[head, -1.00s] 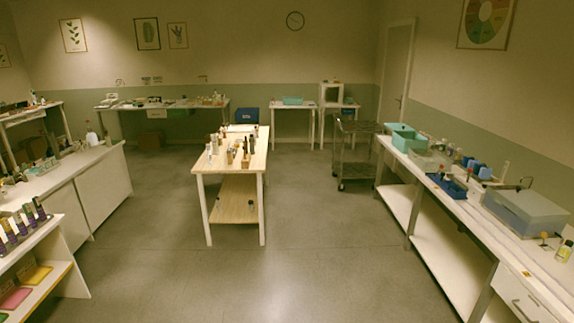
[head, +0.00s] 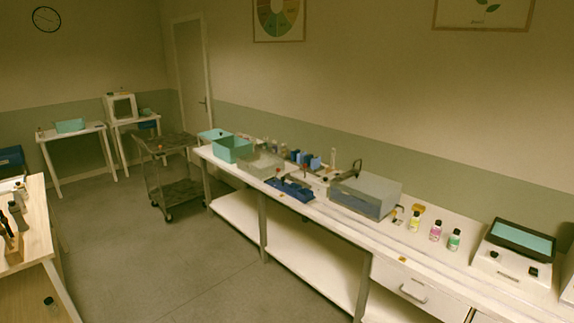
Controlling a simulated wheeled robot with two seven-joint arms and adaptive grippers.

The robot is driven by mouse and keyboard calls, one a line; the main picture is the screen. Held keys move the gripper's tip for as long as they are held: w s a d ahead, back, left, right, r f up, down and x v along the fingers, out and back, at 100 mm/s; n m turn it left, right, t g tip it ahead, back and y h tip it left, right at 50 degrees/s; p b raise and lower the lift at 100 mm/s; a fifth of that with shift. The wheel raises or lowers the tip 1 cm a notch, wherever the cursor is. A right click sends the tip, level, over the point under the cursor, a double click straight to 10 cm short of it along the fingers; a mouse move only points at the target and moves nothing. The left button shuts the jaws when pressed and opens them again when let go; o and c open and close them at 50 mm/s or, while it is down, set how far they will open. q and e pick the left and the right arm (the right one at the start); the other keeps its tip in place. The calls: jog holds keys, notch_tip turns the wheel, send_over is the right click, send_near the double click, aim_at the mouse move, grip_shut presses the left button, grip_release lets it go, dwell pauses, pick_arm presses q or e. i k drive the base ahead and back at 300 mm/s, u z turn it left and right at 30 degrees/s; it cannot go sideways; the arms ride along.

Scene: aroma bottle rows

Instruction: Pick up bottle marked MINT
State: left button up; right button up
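Three small bottles stand in a row on the long white bench (head: 395,250) at the right: a yellow-labelled bottle (head: 415,222), a pink-labelled bottle (head: 436,231) and a green-labelled bottle (head: 455,240). They are upright and a little apart from each other. Their labels are too small to read, so I cannot tell which is marked MINT. Neither of my grippers shows in the head view.
A grey box (head: 366,196) stands left of the bottles, and a device with a teal screen (head: 522,240) stands right of them. A dark cart (head: 166,172) and a wooden table (head: 38,228) flank open grey floor (head: 150,255).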

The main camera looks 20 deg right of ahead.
aim_at(454, 239)
jog(key=z, duration=0.9)
jog(key=i, duration=1.2)
jog(key=z, duration=0.75)
